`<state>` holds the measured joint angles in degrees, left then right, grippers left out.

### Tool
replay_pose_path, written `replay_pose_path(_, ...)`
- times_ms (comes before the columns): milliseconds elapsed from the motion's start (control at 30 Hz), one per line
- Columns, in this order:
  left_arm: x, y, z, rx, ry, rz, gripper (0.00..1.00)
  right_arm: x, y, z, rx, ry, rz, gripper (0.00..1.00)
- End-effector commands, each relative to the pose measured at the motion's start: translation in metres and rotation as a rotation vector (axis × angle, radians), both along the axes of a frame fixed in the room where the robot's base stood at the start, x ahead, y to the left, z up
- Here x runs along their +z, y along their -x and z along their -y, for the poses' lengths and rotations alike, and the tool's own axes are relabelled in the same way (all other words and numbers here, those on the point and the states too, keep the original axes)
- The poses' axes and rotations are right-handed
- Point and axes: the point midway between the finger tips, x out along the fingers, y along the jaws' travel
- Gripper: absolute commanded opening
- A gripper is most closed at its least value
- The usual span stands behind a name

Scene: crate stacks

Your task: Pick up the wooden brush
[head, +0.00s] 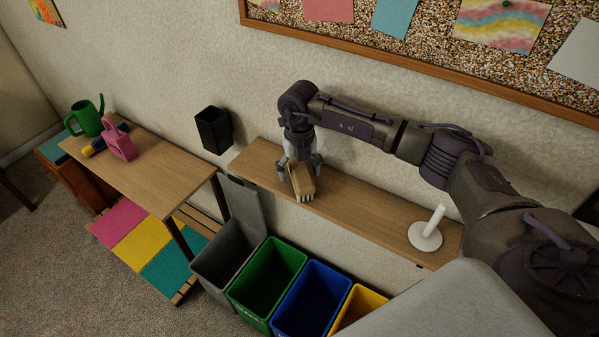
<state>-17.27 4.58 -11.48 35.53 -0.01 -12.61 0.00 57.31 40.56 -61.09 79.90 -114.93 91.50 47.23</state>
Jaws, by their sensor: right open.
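The wooden brush (303,182) lies on the long wooden shelf (370,208) against the wall, with its light bristles toward the front. My right gripper (301,168) is over the shelf at the brush, pointing down. Its fingers are open, one on each side of the brush's back part. I cannot tell whether they touch it. The gripper hides the rear end of the brush. My left gripper is not in view.
A white upright holder (425,236) stands on the shelf's right part. Grey, green (268,284), blue (312,300) and yellow bins stand below. A black holder (213,130) hangs on the wall.

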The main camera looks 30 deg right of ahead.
Motion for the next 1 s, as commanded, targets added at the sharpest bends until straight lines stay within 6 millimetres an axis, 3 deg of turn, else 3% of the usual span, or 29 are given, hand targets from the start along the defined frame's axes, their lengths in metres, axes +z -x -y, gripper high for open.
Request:
replay_pose_path(67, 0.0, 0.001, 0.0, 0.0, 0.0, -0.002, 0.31, 0.0, 0.0, 0.0, 0.0, 0.0, 0.0, 0.74)
replay_pose_path(500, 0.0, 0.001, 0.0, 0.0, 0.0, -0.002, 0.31, 0.001, 0.0, 0.0, 0.0, 0.0, 0.0, 0.04)
replay_pose_path(767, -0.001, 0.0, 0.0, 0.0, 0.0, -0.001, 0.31, 0.004, 0.0, 0.0, 0.0, -0.001, 0.001, 0.04)
replay_pose_path(1000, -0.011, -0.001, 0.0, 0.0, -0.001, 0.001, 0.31, 0.029, -0.002, 0.0, 0.001, 0.0, 0.006, 0.04)
